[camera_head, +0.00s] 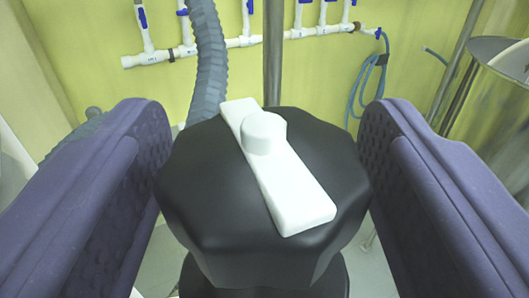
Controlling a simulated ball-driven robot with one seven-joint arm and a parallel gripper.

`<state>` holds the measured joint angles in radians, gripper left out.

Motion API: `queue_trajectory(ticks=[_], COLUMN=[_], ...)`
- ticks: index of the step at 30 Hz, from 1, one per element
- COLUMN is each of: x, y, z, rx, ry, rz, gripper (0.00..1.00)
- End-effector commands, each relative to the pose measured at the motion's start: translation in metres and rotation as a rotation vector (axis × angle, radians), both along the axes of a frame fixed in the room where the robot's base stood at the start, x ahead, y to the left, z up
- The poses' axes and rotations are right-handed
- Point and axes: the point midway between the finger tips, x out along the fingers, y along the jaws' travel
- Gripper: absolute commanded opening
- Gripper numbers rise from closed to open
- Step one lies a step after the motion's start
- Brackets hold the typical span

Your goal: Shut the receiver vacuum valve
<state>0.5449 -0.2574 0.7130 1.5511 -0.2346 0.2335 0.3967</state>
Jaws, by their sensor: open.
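A black faceted valve knob (210,195) fills the middle of the view, with a white bar handle (295,192) and a round white hub across its top. The bar runs diagonally from upper left to lower right. I take this to be the receiver vacuum valve; no label shows on it. My gripper (265,165) is open, with one purple padded finger on each side of the knob. The left finger is very close to the knob's side and the right finger is close too; I cannot tell whether either touches. The valve body below the knob is mostly hidden.
A grey corrugated hose (208,65) and a metal post (273,50) rise behind the knob. White piping (235,43) with blue valves runs along the yellow-green wall. A coiled blue hose (368,85) hangs at right. A metal vessel (500,65) stands at the upper right.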

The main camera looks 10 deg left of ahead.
Motion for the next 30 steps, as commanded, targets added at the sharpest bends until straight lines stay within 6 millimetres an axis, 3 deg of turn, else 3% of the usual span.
queue_trajectory(ticks=[15,30], x=[-0.070,-0.077], y=[-0.006,-0.008], z=[-0.001,0.000], rx=[-0.001,0.001], ry=[-0.003,-0.001], rz=[0.002,0.000], gripper=[0.70,0.70])
